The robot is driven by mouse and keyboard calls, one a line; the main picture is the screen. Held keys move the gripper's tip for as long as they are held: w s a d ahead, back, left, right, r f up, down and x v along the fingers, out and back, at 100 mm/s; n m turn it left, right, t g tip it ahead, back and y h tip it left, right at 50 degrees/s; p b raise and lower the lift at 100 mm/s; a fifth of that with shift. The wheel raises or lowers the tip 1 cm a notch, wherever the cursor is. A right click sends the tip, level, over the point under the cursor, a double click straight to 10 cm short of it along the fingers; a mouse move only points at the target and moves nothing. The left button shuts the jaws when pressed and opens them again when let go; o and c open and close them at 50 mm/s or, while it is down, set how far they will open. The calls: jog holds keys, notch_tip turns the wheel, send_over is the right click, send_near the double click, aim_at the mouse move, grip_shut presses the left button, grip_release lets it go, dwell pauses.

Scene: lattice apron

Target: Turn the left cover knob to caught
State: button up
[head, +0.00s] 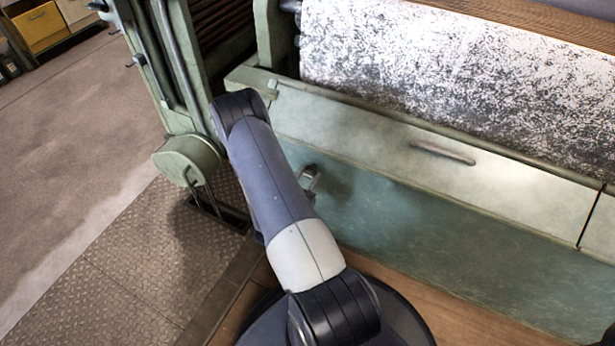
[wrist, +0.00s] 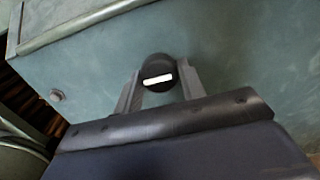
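In the wrist view, a round black knob (wrist: 152,66) with a white bar on its face sits low on the grey-green cover panel (wrist: 235,50). The white bar lies nearly level, its right end slightly higher. My gripper (wrist: 161,70) has one finger on each side of the knob, with no clear gap on either side. In the head view, my gripper (head: 310,178) is small beside my arm at the left part of the cover panel (head: 400,215). The knob cannot be made out there. No marking for caught is readable.
A sloped pale ledge with a slot handle (head: 443,153) runs above the panel, below a speckled roller (head: 440,70). A green machine frame with a round housing (head: 187,160) stands at left. A small round bolt (wrist: 57,95) is on the panel. Floor at left is clear.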

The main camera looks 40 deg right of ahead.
jog(key=c, duration=0.4)
jog(key=shift+f+m+b, duration=0.1)
jog(key=shift+m+b, duration=0.2)
jog(key=shift+b, duration=0.05)
jog(key=m+b, duration=0.4)
jog(key=shift+f+m, duration=0.15)
jog(key=shift+m, duration=0.15)
jog(key=m+b, duration=0.4)
jog(key=shift+w+m, duration=0.1)
jog(key=shift+m, duration=0.2)
jog(key=m+b, duration=0.3)
jog(key=shift+m+b, duration=0.3)
jog(key=shift+b, duration=0.1)
jog(key=m, duration=0.2)
jog(key=m+b, duration=0.1)
jog(key=m, duration=0.1)
jog(key=shift+a+r, duration=0.1)
jog(key=shift+r, duration=0.2)
jog(key=shift+m, duration=0.3)
